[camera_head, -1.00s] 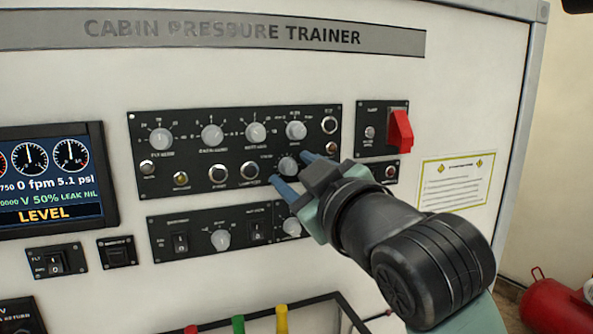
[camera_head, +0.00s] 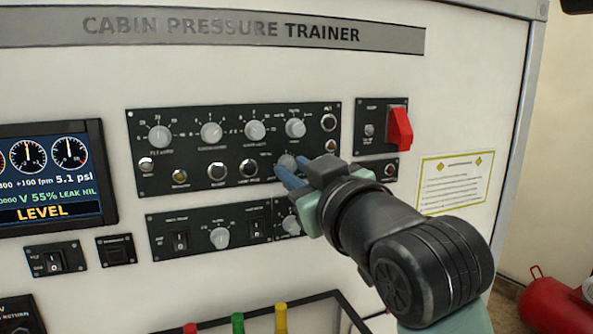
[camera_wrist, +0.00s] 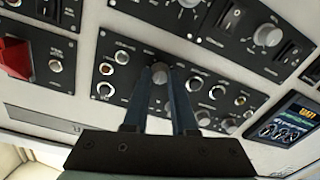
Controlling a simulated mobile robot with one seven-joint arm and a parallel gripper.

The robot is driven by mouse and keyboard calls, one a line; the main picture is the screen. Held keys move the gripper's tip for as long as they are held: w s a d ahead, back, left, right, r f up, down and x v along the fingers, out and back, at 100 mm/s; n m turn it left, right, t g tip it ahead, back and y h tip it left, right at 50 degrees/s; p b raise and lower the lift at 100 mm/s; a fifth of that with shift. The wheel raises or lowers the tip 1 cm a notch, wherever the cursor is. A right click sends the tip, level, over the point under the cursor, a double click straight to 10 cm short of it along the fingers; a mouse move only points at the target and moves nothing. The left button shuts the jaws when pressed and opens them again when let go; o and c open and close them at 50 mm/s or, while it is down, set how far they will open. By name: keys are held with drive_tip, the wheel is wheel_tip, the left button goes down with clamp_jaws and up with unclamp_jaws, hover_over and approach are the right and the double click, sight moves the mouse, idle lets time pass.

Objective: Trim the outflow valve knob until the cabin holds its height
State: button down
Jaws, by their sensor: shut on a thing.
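The outflow valve knob, a small grey round knob (camera_head: 287,161), is at the lower right of the black upper panel, partly hidden by my fingers. My gripper (camera_head: 292,168) comes from the lower right and is shut on this knob with its two blue fingers. In the wrist view the knob (camera_wrist: 159,74) sits between the fingertips. The display (camera_head: 52,172) at the left reads +100 fpm, 5.1 psi, V 55%, LEAK NIL and LEVEL.
Other grey knobs (camera_head: 211,132) and several buttons surround the gripped knob. A lower switch panel (camera_head: 200,238) lies below it. A red guarded switch (camera_head: 400,128) is to the right. Coloured handles (camera_head: 281,318) stand at the bottom. A red cylinder (camera_head: 552,305) is at the lower right.

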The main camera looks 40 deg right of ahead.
drive_tip(key=c, duration=0.7)
unclamp_jaws()
drive_tip(key=b+v, duration=0.5)
drive_tip(key=v, duration=0.8)
drive_tip(key=shift+a, duration=0.1)
